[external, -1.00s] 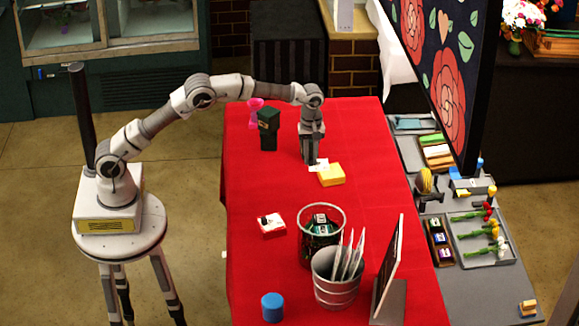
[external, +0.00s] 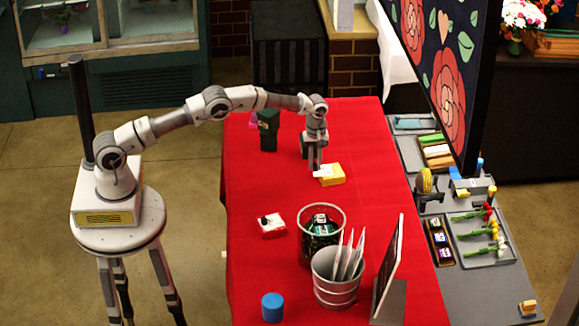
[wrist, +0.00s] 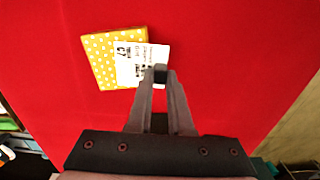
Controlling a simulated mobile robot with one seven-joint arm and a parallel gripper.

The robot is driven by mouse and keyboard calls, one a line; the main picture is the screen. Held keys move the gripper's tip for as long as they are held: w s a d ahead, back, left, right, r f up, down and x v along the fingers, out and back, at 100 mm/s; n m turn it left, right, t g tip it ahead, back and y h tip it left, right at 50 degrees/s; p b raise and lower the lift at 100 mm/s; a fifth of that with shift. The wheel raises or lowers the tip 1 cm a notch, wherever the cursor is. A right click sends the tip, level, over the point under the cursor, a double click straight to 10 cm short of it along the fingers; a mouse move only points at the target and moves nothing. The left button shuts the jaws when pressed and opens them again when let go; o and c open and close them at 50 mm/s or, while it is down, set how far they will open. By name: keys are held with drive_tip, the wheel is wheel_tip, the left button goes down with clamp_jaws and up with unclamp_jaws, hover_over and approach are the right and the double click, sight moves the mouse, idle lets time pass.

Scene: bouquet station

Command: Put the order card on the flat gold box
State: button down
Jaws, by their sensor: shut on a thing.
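The order card, white with dark print, shows in the wrist view (wrist: 138,62) and as a small white patch in the external view (external: 323,172). The flat gold box (wrist: 98,66), yellow with white dots, lies on the red table; it also shows in the external view (external: 333,176). My gripper (external: 316,171) is shut on the card's near edge, as the wrist view (wrist: 160,74) shows. The card overlaps the right part of the box in the wrist view, with its right part past the box's edge. I cannot tell whether it touches the box top.
A red and white box (external: 271,226), a wire bin (external: 308,244), a metal bucket (external: 336,291) with packets and a blue cylinder (external: 272,307) stand nearer the camera. A dark green box (external: 268,130) stands left of my gripper. Red cloth (external: 262,185) around the gold box is clear.

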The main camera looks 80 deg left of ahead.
drive_tip(key=shift+f, duration=0.25)
drive_tip(key=c, duration=0.8)
unclamp_jaws()
drive_tip(key=shift+r, duration=0.1)
drive_tip(key=shift+c, duration=0.2)
wheel_tip(320, 180, up, 13)
drive_tip(key=shift+f+b, duration=0.2)
drive_tip(key=shift+b, duration=0.2)
